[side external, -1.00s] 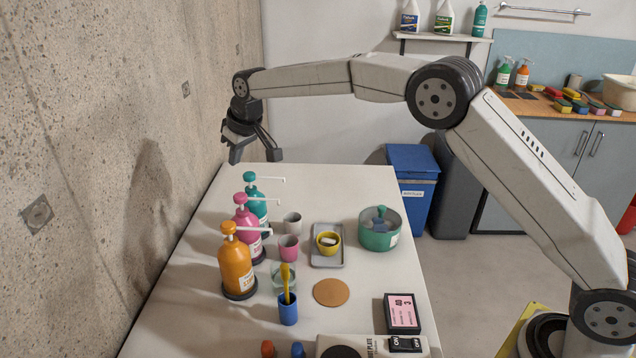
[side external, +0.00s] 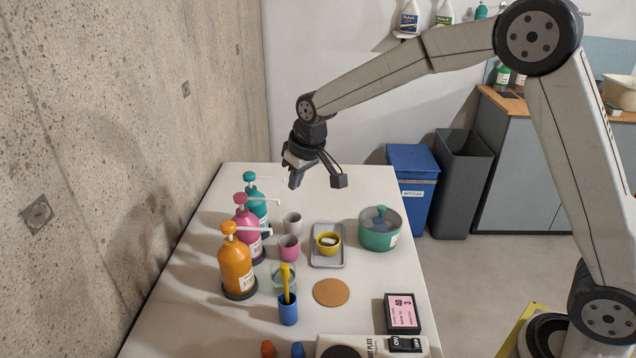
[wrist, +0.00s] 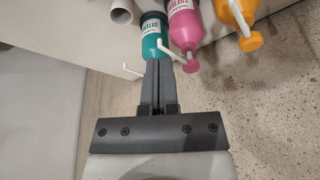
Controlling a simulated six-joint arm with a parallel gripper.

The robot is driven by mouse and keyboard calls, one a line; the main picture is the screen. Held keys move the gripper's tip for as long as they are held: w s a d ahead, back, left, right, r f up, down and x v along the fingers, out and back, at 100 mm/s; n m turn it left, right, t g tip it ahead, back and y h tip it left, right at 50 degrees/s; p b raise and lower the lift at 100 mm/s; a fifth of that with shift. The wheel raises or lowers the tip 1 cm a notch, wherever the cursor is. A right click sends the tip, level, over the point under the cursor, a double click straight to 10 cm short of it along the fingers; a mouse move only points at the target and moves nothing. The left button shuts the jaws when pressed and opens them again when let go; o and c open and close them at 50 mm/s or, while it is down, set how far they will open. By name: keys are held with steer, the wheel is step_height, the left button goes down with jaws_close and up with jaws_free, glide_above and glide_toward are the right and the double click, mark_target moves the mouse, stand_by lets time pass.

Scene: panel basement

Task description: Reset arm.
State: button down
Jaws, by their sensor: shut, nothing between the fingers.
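My gripper (side external: 296,180) hangs in the air above the far part of the white table (side external: 340,184) in the side external view. It holds nothing. In the wrist view my gripper (wrist: 158,68) has its fingers together, and their tips overlap the teal pump bottle (wrist: 153,38) in the picture. A pink pump bottle (wrist: 184,25) and an orange pump bottle (wrist: 240,15) stand beyond it. In the side external view the teal (side external: 254,200), pink (side external: 247,226) and orange (side external: 237,266) bottles stand in a row along the table's left side, below and left of my gripper.
A grey cup (side external: 292,223), a pink cup (side external: 289,249), a grey tray (side external: 327,262) with a yellow bowl, a green pot (side external: 380,235), a cork disc (side external: 331,293) and a blue holder (side external: 288,310) stand on the table. A concrete wall (side external: 110,130) bounds the left.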

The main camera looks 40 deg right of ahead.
steer(key=s+d+f, duration=0.2)
steer(key=s, duration=0.6)
steer(key=s+d+f+m, duration=0.1)
steer(key=s+f, duration=0.1)
steer(key=s, duration=0.6)
steer(key=s+d+f+g, duration=0.1)
steer(key=s+d+f, duration=0.1)
steer(key=s, duration=0.7)
steer(key=shift+d+f+m+h, duration=0.3)
steer(key=shift+d+f, duration=0.05)
steer(key=shift+f, duration=0.15)
stand_by(0.3)
